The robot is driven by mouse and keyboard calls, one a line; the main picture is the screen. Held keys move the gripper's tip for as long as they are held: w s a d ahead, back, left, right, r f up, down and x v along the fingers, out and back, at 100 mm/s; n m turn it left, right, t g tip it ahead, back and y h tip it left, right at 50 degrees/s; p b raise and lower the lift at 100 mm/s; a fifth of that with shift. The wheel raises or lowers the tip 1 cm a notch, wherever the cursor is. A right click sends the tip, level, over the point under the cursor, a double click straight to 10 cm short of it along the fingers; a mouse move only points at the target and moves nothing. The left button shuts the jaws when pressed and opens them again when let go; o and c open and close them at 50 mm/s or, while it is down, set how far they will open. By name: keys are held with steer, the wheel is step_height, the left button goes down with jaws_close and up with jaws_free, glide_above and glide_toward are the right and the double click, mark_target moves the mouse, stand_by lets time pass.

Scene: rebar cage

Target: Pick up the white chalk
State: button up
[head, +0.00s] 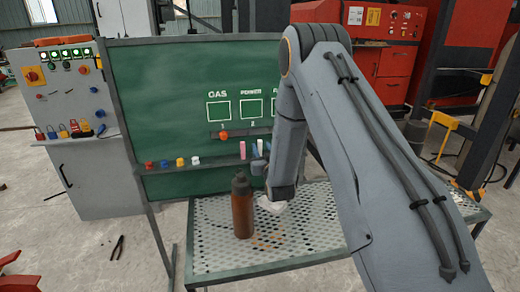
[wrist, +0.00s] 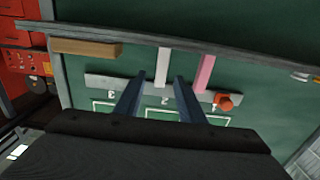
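The white chalk (wrist: 163,66) stands at the green board, beside the pink chalk (wrist: 205,72). In the head view, the white chalk (head: 260,147) shows small, to the right of the pink chalk (head: 242,150). My gripper (wrist: 160,77) is open, with its two blue fingers apart. In the wrist view the white chalk appears between the fingertips, with a gap on each side, and the pink chalk lies outside the right finger. My gripper (head: 261,150) is in front of the board in the head view, partly hidden by my arm. Depth to the chalk is hard to tell.
A brown bottle (head: 242,207) stands on the perforated table (head: 300,237) below my gripper. A red-orange knob (wrist: 227,101) is on the board's label strip. A wooden block (wrist: 86,47) lies along the ledge. Several coloured pieces sit on the ledge's left part.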

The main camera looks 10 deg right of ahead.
mark_target(260, 145)
steer(key=shift+w+f+p, duration=0.15)
steer(key=shift+w+p, duration=0.2)
steer(key=shift+w, duration=1.6)
jaws_close()
